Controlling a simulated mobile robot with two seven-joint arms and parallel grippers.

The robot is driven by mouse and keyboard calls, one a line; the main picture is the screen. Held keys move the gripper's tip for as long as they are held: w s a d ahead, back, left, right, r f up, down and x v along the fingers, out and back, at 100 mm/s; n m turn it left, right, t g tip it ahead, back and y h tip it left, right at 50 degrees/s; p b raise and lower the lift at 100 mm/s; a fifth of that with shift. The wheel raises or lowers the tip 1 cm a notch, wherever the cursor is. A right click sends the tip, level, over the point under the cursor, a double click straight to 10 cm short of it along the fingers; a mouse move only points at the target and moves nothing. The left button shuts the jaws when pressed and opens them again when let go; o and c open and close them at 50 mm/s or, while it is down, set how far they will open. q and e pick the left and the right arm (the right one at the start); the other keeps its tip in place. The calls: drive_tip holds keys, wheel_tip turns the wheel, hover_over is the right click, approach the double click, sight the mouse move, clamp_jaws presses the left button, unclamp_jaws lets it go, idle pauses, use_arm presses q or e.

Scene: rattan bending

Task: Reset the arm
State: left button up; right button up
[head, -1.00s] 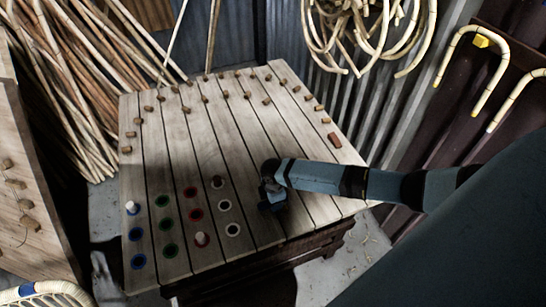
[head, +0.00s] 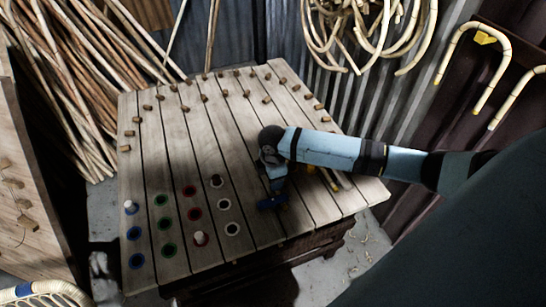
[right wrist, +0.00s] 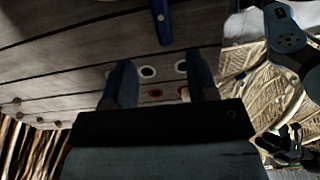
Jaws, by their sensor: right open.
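My right gripper (head: 272,203) hangs low over the front right part of the slatted wooden table (head: 225,150). In the right wrist view its two fingers (right wrist: 160,82) are apart with nothing held between them. A blue rod-like piece (right wrist: 163,22) shows beyond the fingertips. In the right wrist view my left arm (right wrist: 286,40) shows at the right.
Blue, green, red and white rings (head: 190,213) mark the front left, with a few pegs. Wooden pegs (head: 185,108) stand in rows toward the back. Rattan canes (head: 80,80) lean at the left; bent canes (head: 480,60) hang at right.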

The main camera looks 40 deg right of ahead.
drive_tip(key=shift+r, duration=0.75)
drive_tip(key=s+a+f+m+t+y, duration=0.2)
drive_tip(key=s+a+f+m+t, duration=0.15)
drive_tip(key=a, duration=0.35)
drive_tip(key=s+a+f+m+t+y, duration=0.2)
drive_tip(key=s+a+f, duration=0.1)
drive_tip(key=s+a, duration=0.25)
drive_tip(key=s+d+r+m+t+h, duration=0.1)
drive_tip(key=s+m+t, duration=0.4)
drive_tip(key=s, duration=0.5)
drive_tip(key=shift+d+m, duration=0.15)
drive_tip(key=shift+m, duration=0.8)
drive_tip(key=shift+w+t, duration=0.1)
drive_tip(key=shift+t, duration=0.15)
drive_tip(key=shift+c, duration=1)
drive_tip(key=shift+d, duration=0.1)
